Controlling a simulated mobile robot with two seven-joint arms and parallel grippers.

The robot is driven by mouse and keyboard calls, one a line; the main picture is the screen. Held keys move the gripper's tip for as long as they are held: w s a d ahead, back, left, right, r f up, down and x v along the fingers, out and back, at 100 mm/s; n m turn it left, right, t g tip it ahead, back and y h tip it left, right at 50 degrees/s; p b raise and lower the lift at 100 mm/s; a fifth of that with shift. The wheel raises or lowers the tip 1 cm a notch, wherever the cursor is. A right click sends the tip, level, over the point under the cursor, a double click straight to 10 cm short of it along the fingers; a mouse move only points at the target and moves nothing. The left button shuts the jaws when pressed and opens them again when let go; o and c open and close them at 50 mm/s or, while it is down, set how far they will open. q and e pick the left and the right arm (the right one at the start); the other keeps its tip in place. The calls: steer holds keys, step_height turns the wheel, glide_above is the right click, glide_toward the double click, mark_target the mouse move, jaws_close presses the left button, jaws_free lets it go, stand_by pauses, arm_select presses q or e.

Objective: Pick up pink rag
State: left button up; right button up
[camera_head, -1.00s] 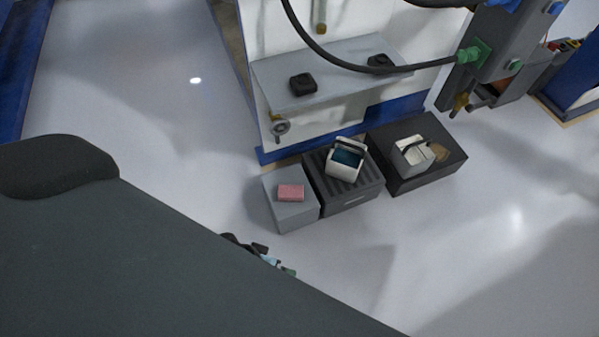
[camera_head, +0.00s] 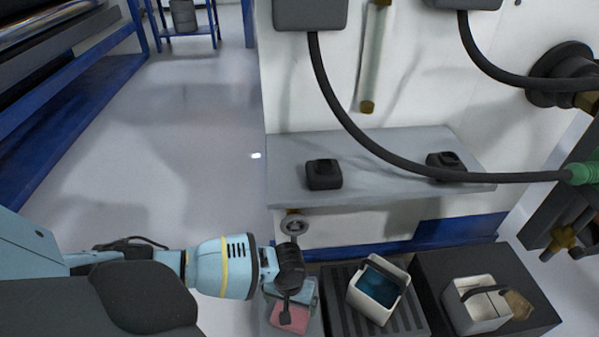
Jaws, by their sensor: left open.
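The pink rag (camera_head: 291,318) lies on a grey box (camera_head: 312,327) at the bottom of the view. My left gripper (camera_head: 286,305), black at the end of a light blue arm, points down over the rag and hides part of it. The gripper is open, with a dark finger in front of the rag. I cannot tell whether it touches the rag. A light blue patch (camera_head: 303,290) shows beside the fingers, and I cannot tell what it is. My right gripper is not in view.
A ribbed dark crate (camera_head: 340,318) with a white bucket (camera_head: 378,290) of blue content stands right of the grey box. Further right, a black box (camera_head: 432,262) bears another white bucket (camera_head: 474,318). A grey shelf (camera_head: 390,175) and hanging hose (camera_head: 350,125) are behind. Floor is clear at left.

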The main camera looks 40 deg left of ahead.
mark_target(300, 317)
arm_select(q)
steer(key=shift+s+f, duration=0.1)
steer(key=shift+f, duration=0.05)
step_height(300, 317, down, 2)
steer(key=shift+f+b, duration=0.15)
steer(key=shift+b, duration=0.6)
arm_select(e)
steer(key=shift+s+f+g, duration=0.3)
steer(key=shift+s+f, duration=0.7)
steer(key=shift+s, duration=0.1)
arm_select(q)
step_height(300, 317, down, 5)
steer(key=b, duration=0.3)
steer(key=shift+b, duration=0.35)
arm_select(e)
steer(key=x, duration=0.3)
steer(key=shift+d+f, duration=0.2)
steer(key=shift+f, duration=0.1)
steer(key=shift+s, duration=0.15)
arm_select(q)
steer(key=c, duration=0.8)
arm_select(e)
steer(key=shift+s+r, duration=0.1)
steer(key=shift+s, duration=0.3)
arm_select(q)
steer(key=shift+o, duration=0.2)
steer(key=shift+r, duration=0.2)
